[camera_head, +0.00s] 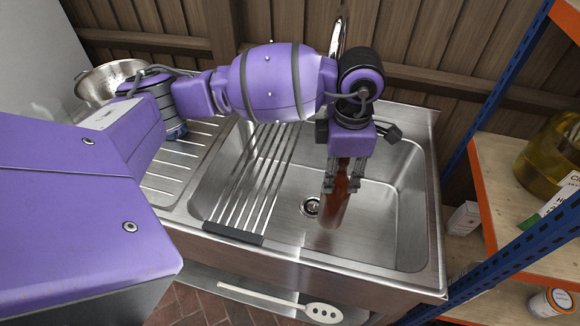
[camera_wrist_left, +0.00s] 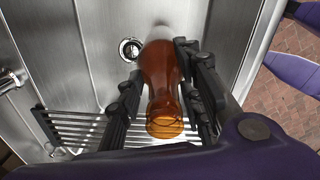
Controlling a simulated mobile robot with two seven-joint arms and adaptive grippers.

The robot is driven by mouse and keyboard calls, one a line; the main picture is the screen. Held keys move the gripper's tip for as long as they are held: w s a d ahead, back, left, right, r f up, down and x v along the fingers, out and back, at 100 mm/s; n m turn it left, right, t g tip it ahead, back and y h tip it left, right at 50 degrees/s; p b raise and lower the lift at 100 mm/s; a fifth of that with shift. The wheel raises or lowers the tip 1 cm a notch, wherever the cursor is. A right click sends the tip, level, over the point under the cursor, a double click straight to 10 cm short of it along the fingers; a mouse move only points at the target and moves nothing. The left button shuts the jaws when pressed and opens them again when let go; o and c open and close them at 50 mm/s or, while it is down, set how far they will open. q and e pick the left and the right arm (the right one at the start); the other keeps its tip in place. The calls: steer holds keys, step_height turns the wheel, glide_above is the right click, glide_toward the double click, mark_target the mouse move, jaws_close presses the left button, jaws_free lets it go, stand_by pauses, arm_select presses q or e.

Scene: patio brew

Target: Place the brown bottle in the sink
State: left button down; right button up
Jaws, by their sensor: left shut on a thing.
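The brown bottle (camera_head: 335,205) is a glossy amber glass bottle. In the head view it hangs roughly upright below my left gripper (camera_head: 344,182), over or inside the basin of the steel sink (camera_head: 385,235). My left gripper is shut on the bottle. In the left wrist view the bottle (camera_wrist_left: 162,85) sits between the fingers of my left gripper (camera_wrist_left: 158,100), with its open mouth toward the camera. The drain (camera_head: 311,206) lies beside it. I cannot tell whether the bottle's base touches the basin floor. My right gripper is not in view.
A metal drying rack (camera_head: 258,180) spans the left part of the basin. A tap (camera_head: 338,38) stands at the back. A colander (camera_head: 108,78) is at the back left. A slotted spatula (camera_head: 282,302) lies below the sink front. Shelving with an orange edge (camera_head: 484,205) stands on the right.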

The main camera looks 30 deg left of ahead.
mark_target(335, 198)
arm_select(q)
step_height(335, 198, down, 10)
steer(key=shift+w+r, duration=0.1)
steer(key=shift+w, duration=0.05)
steer(key=c, duration=1.2)
jaws_free()
steer(key=shift+d, duration=0.1)
step_height(335, 198, up, 12)
steer(key=shift+f, duration=0.1)
